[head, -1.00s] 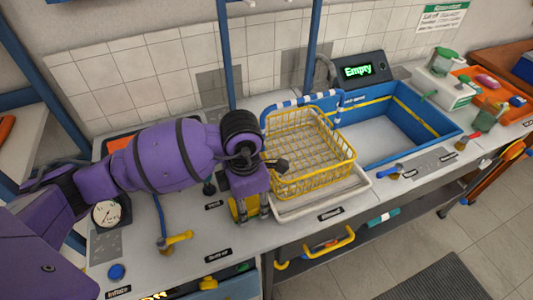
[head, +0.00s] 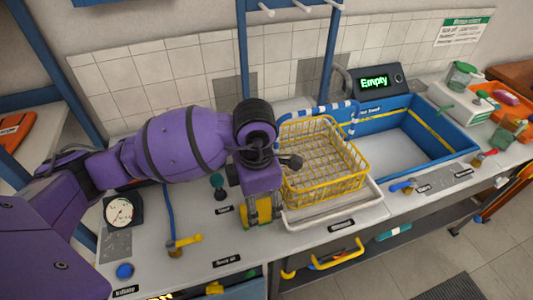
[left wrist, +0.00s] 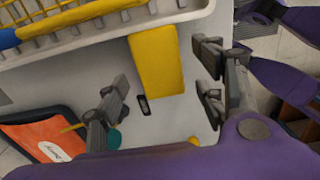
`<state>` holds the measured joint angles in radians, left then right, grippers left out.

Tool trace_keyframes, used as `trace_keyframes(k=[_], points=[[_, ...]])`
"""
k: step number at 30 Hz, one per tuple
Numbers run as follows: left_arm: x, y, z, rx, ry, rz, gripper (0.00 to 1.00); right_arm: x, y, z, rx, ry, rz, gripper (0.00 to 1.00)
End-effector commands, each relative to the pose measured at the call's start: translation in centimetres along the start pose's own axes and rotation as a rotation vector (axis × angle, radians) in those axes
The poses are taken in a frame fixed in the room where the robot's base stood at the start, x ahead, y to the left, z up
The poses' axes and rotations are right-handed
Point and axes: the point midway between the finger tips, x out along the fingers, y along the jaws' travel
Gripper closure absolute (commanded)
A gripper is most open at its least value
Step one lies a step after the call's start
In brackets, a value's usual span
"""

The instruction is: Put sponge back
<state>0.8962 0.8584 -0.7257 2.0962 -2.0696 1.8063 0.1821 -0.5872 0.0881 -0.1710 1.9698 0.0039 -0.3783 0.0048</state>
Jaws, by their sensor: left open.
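The sponge is a plain yellow block (left wrist: 155,60) lying on the pale counter in the left wrist view, beside the white tray. In the head view the yellow sponge (head: 255,216) shows partly, behind and under my left gripper (head: 264,213). My left gripper is open, with its fingers pointing down at the counter; in the left wrist view its fingers (left wrist: 162,88) stand apart on either side of the sponge's near end. I cannot tell whether they touch it. My right gripper is not in view.
A yellow wire basket (head: 322,165) stands on a white tray (head: 335,205) right of the gripper. Beyond is a blue sink (head: 455,135) with an "Empty" display (head: 374,82).

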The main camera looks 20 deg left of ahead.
Motion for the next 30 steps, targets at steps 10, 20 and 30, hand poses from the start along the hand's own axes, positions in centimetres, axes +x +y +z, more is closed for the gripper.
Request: trace_keyframes(k=[10, 20, 30], points=[[-7.0, 0.1, 0.2, 0.002, -0.005, 0.006, 0.37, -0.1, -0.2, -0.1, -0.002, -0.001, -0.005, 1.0], [-8.2, 0.1, 0.1, 0.001, -0.003, 0.004, 0.37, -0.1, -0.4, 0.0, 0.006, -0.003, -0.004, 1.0], [-8.2, 0.1, 0.1, 0.001, -0.003, 0.004, 0.37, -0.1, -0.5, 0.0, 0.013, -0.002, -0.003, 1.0]])
